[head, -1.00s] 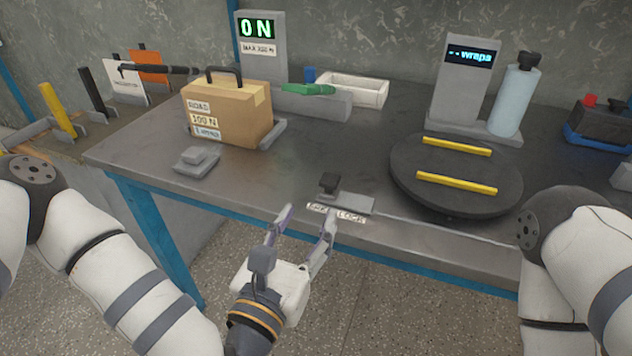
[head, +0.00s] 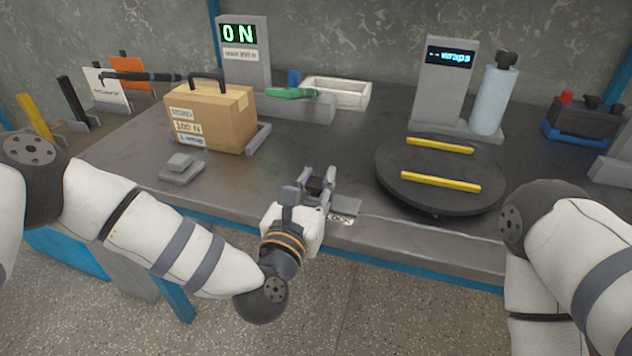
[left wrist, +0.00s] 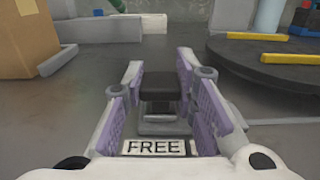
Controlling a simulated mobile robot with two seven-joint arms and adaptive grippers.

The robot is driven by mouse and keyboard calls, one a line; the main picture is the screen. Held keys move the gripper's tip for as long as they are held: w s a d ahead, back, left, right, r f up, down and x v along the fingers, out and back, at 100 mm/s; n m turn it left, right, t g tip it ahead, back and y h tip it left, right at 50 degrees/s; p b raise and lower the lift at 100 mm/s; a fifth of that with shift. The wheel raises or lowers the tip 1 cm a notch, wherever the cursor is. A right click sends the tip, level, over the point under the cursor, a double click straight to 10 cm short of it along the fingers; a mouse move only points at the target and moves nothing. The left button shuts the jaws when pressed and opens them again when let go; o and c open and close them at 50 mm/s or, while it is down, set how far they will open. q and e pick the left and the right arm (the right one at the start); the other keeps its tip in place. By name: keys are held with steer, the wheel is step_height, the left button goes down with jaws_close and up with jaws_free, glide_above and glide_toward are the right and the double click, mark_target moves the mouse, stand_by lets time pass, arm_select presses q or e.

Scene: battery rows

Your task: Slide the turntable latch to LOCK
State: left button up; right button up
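The turntable latch is a dark knob (left wrist: 160,86) on a grey slide plate (head: 345,207) at the front edge of the table. In the left wrist view a FREE label (left wrist: 154,147) shows in front of the knob; the LOCK label is hidden by a finger. My left gripper (head: 318,183) is open, with one finger on each side of the knob and gaps visible beside it. The round black turntable (head: 440,172) with two yellow strips lies to the right of the latch. My right gripper is out of view.
A cardboard box (head: 222,122) and a small grey block (head: 181,168) stand to the left. Behind are a white tray (head: 345,94), a wraps display (head: 441,88) and a light-blue bottle (head: 491,100). The table (head: 300,135) is clear between the box and turntable.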

mark_target(346, 204)
arm_select(q)
steer(key=shift+s+d+f, duration=0.1)
steer(key=shift+d+f, duration=0.05)
steer(key=shift+d, duration=0.2)
jaws_close()
steer(key=d, duration=0.2)
steer(key=s+d+b, duration=0.1)
steer(key=d, duration=0.1)
steer(key=shift+s, duration=0.2)
steer(key=shift+s+d, duration=0.1)
steer(key=shift+d, duration=0.1)
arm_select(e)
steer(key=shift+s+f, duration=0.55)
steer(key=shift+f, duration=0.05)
arm_select(q)
steer(key=o, duration=1)
jaws_free()
steer(key=shift+d, duration=0.15)
steer(key=v, duration=1.2)
